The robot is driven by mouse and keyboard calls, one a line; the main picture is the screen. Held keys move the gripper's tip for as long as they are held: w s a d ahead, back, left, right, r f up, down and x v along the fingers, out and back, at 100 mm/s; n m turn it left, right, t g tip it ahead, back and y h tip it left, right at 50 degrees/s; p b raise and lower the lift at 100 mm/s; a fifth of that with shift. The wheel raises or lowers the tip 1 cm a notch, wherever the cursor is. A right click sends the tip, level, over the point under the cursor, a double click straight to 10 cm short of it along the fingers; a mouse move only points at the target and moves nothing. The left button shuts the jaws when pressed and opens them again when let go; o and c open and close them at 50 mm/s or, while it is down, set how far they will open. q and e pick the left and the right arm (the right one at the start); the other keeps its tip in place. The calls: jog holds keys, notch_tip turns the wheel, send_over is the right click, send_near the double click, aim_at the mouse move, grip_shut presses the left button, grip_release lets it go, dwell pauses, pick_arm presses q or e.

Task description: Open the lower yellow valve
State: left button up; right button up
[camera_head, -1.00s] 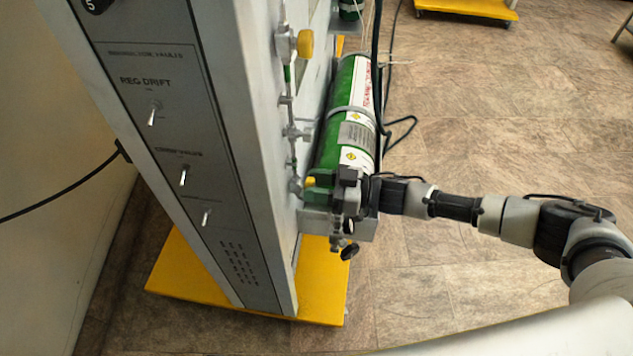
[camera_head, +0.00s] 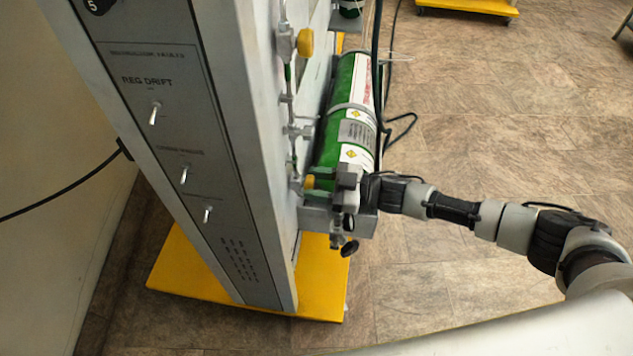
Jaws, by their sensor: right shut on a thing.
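The lower yellow valve (camera_head: 309,182) is a small yellow knob low on the side of the grey trainer panel, beside the bottom of the green cylinder (camera_head: 333,143). My right gripper (camera_head: 322,180) comes in from the right and is shut at the yellow knob; its fingers hide part of the knob. A larger yellow valve (camera_head: 305,42) sits higher on the same pipe line, clear of the gripper. My left gripper is not in view.
The trainer's grey panel (camera_head: 265,200) with toggle switches stands on a yellow base (camera_head: 322,290). Black knobs (camera_head: 349,247) hang just below the gripper. A black hose runs along the cylinder.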

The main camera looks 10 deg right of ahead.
jog(key=o, duration=0.9)
jog(key=shift+o, duration=0.2)
jog(key=v, duration=1)
jog(key=shift+s+d, duration=0.15)
jog(key=shift+d, duration=0.25)
